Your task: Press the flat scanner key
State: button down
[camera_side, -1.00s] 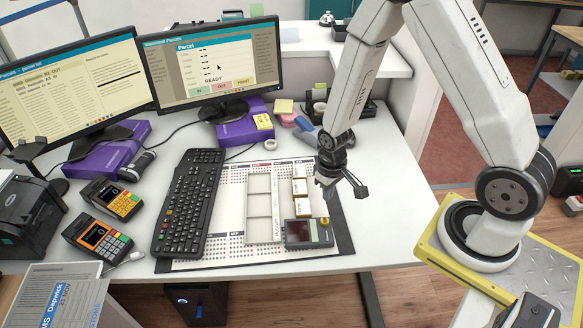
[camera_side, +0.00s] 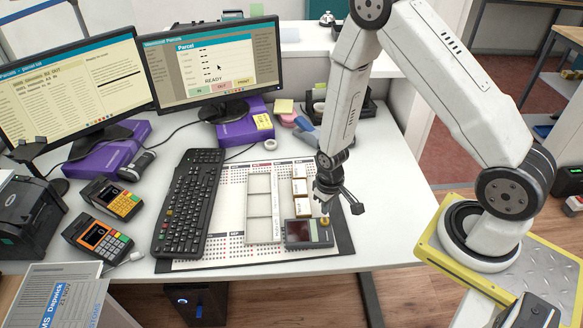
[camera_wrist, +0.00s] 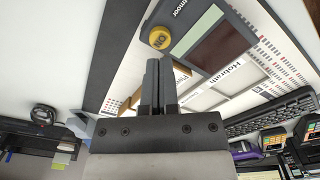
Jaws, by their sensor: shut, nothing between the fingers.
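The flat scanner (camera_side: 298,234) is a dark grey slab with a dark red window, lying at the front right of the desk mat. Its key is a round yellow button (camera_side: 325,221) at the right end. My gripper (camera_side: 324,206) is shut and empty, pointing down behind the key in the side view. In the wrist view its closed fingers (camera_wrist: 159,66) appear close to the key, with a small gap in the picture. Their height above it is unclear.
Several small cartons (camera_side: 300,187) stand in a row just left of my gripper. A white divided tray (camera_side: 259,241) and a keyboard (camera_side: 187,205) lie farther left. The monitor (camera_side: 213,62) reads READY. The desk right of the mat (camera_side: 344,244) is clear.

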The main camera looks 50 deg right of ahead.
aim_at(325, 220)
jog(key=shift+f, duration=1.2)
jog(key=shift+f, duration=0.7)
dwell(2.0)
jog(key=shift+r, duration=0.7)
jog(key=shift+w+r, duration=0.15)
jog(key=shift+r, duration=1.5)
dwell(1.8)
